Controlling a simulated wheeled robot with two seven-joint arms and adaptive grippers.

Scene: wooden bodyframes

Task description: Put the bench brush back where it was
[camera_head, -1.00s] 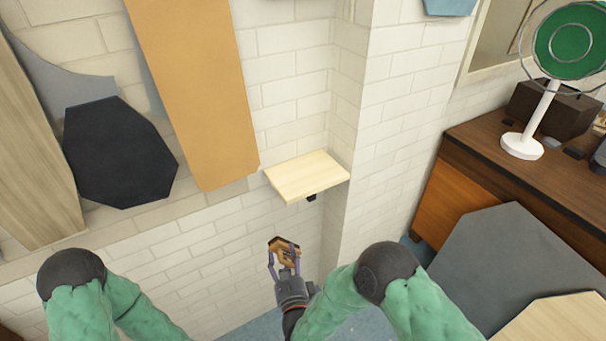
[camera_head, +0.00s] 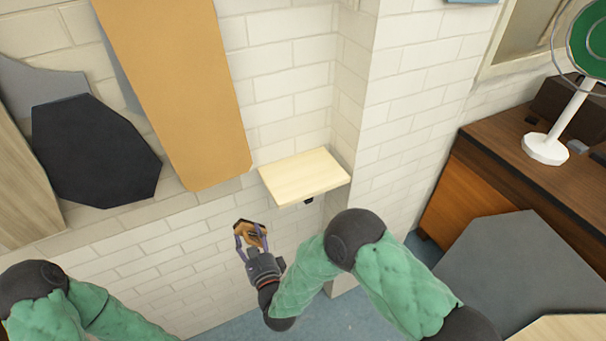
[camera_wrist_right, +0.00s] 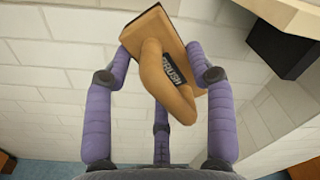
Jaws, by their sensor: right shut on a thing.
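The bench brush (camera_head: 249,231) is tan and wooden, with a dark label on its handle. It shows large in the right wrist view (camera_wrist_right: 165,75), where the label reads partly as "BRUSH". My right gripper (camera_head: 250,240) is shut on the brush, with its purple fingers on either side of the brush's block. It holds the brush in front of the white brick wall, to the left of and lower in the picture than a small pale wooden shelf (camera_head: 304,177). The shelf top is bare. My left gripper is out of the head view; only part of its arm shows at the lower left.
A black bracket (camera_head: 308,200) sits under the shelf, beside a projecting wall corner. An orange-tan board (camera_head: 180,90) and a dark panel (camera_head: 95,150) lean at the left. A wooden cabinet with a white-stemmed fan (camera_head: 548,148) stands at the right.

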